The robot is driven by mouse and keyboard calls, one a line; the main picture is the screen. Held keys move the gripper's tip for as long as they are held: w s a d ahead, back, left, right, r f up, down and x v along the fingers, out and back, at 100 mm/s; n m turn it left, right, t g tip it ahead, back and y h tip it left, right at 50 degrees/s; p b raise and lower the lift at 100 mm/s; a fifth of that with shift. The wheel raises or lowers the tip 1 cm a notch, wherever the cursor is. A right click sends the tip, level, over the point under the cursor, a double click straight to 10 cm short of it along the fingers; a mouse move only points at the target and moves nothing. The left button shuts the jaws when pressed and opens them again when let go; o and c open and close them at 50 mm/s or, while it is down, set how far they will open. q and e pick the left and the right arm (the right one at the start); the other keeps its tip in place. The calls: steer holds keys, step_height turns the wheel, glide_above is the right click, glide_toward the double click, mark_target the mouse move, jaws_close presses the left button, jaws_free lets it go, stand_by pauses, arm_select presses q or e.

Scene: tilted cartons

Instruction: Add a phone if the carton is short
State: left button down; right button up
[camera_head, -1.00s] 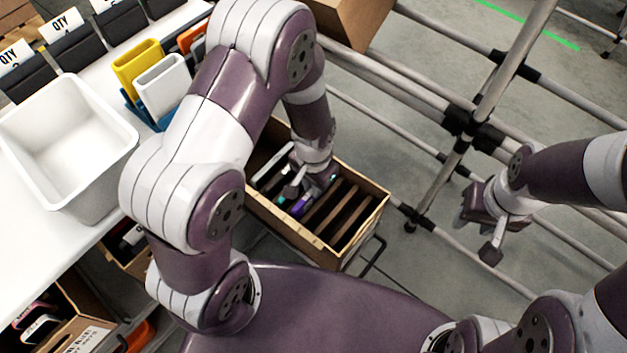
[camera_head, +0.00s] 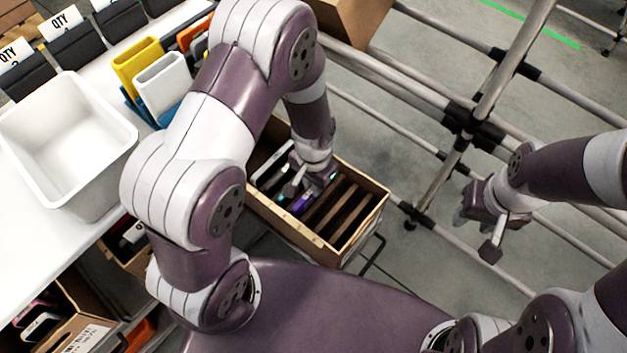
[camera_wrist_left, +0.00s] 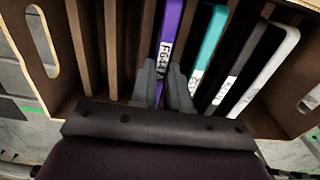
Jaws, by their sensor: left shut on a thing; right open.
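The carton (camera_head: 279,224) is a brown box with dividers, standing tilted below my left arm. In the left wrist view its wall (camera_wrist_left: 20,50) has an oval hand hole. Several phones stand in its slots: a purple phone (camera_wrist_left: 170,35), a teal phone (camera_wrist_left: 208,45), a dark phone (camera_wrist_left: 240,68) and a white phone (camera_wrist_left: 270,70). The slots on the other side of the purple phone look empty. My left gripper (camera_wrist_left: 163,92) is shut on the purple phone, which sits between its fingers in a slot. My right gripper (camera_head: 478,232) is open and empty, off to the right of the carton.
A white bin (camera_head: 70,140) stands on the white table at left, beside yellow and white holders (camera_head: 160,85). Another carton (camera_head: 65,315) with phones is at lower left. Metal rack pipes (camera_head: 480,110) run behind the carton.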

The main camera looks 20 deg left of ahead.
stand_by(0.3)
arm_select(q)
steer(key=c, duration=1)
jaws_free()
steer(key=shift+c, duration=0.2)
step_height(320, 180, up, 13)
steer(key=p, duration=0.5)
steer(key=shift+f, duration=0.2)
step_height(320, 180, up, 7)
steer(key=p, duration=0.7)
steer(key=shift+p, duration=0.3)
